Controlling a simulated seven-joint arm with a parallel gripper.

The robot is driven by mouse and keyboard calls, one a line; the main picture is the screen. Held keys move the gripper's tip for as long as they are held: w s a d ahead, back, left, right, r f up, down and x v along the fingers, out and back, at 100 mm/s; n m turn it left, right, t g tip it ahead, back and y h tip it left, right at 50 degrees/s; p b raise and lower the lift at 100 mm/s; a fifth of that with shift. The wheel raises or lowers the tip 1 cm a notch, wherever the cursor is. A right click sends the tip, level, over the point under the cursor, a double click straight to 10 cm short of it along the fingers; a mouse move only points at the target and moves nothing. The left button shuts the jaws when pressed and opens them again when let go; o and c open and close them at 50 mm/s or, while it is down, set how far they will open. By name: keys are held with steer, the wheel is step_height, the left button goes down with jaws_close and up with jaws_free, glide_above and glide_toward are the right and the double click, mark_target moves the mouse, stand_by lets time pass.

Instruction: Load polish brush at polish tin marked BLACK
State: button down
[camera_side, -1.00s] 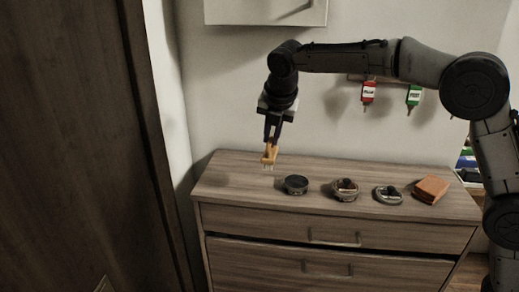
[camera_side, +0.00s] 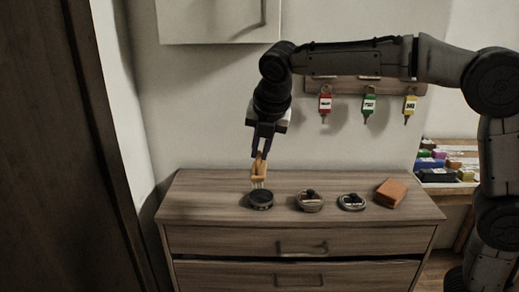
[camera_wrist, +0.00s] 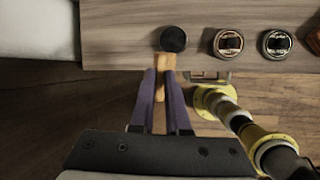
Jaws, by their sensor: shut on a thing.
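My gripper (camera_side: 262,153) is shut on the polish brush (camera_side: 259,171), a tan wooden block with pale bristles pointing down. The brush hangs over the leftmost tin (camera_side: 261,200), a round, dark one on the dresser top. In the wrist view the brush (camera_wrist: 166,64) reaches to the near edge of this tin (camera_wrist: 174,39). I cannot tell whether the bristles touch it. A middle tin (camera_side: 310,201) and a right tin (camera_side: 352,202) stand to its right, each with a dark patch on top. No marking is legible on any tin.
An orange-brown block (camera_side: 391,192) lies at the right of the dresser top (camera_side: 205,190). Red, green and yellow tags (camera_side: 368,105) hang from a wall rack. A wall cabinet (camera_side: 215,20) is above. The dresser top's left end is clear.

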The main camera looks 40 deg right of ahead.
steer(key=shift+w+d+f, duration=0.95)
steer(key=shift+d+f, duration=0.1)
steer(key=shift+f, duration=0.6)
steer(key=shift+w+d+f, duration=0.9)
steer(key=shift+d+f, duration=0.15)
steer(key=shift+f, duration=0.55)
steer(key=shift+w+d+f, duration=0.95)
steer(key=shift+d+f, duration=0.1)
steer(key=shift+f, duration=0.6)
steer(key=shift+f, duration=0.6)
step_height(320, 180, up, 7)
